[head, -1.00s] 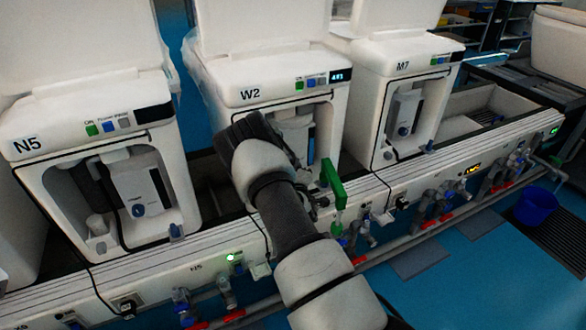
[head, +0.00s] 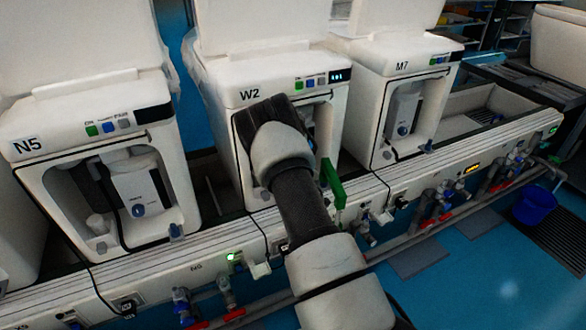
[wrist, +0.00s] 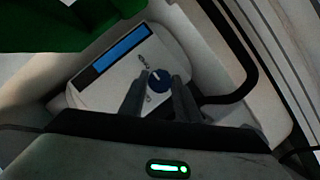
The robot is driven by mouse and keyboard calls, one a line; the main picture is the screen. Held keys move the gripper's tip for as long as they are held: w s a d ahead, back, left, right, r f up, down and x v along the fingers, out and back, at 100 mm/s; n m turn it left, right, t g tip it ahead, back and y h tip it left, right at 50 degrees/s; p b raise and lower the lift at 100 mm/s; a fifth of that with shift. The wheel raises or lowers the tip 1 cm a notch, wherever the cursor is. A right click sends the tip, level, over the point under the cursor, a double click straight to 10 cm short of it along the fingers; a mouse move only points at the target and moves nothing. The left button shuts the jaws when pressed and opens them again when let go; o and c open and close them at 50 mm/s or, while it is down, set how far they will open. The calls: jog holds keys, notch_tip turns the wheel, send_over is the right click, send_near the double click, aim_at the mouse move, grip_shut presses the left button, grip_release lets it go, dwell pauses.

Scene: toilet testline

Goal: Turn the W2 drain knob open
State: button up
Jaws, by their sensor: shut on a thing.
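The W2 unit (head: 222,100) is the white machine in the middle of the head view, with its label at the top left of its front. Its drain knob (wrist: 158,79) shows in the wrist view as a small round dark-blue dial with a white mark, on a pale panel beside a blue strip. My gripper (wrist: 157,90) has one dark finger on each side of the knob and is shut on it. In the head view my arm covers the knob and the fingers.
A green part (head: 332,184) stands just right of my arm; green also fills the wrist view's upper left (wrist: 60,22). A black hose (wrist: 236,60) curves beside the panel. Units N5 (head: 50,175) and M7 (head: 375,110) flank W2. Pipes with valves run along the front.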

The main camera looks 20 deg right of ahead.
jog(key=o, duration=1)
jog(key=shift+o, duration=0.2)
jog(key=p+v, duration=0.3)
jog(key=v, duration=1.4)
jog(key=shift+s, duration=0.2)
jog(key=shift+w+a+r, duration=0.1)
jog(key=shift+r, duration=0.1)
